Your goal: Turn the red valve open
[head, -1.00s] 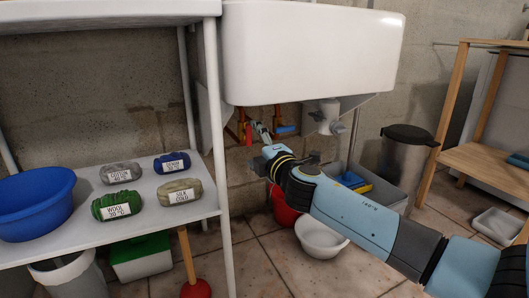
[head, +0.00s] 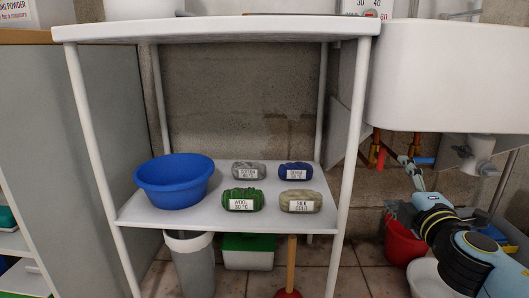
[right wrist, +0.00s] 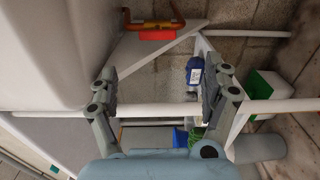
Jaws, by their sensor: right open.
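The red valve (head: 375,154) is a small red handle on copper pipes under the sink, at the right of the head view. In the right wrist view the red handle (right wrist: 158,34) shows as a flat bar beside the pipe, near the top. My right gripper (head: 404,188) is below and right of the valve in the head view, apart from it. Its two fingers (right wrist: 160,88) are spread with nothing between them. My left gripper is not in view.
A white sink (head: 450,75) hangs above the pipes, with a blue handle (head: 425,161) beside the valve. A white shelf (head: 150,213) with a blue basin (head: 174,181) and several labelled bundles stands left. A red bucket (head: 402,243) and white bowl (head: 428,279) are below the gripper.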

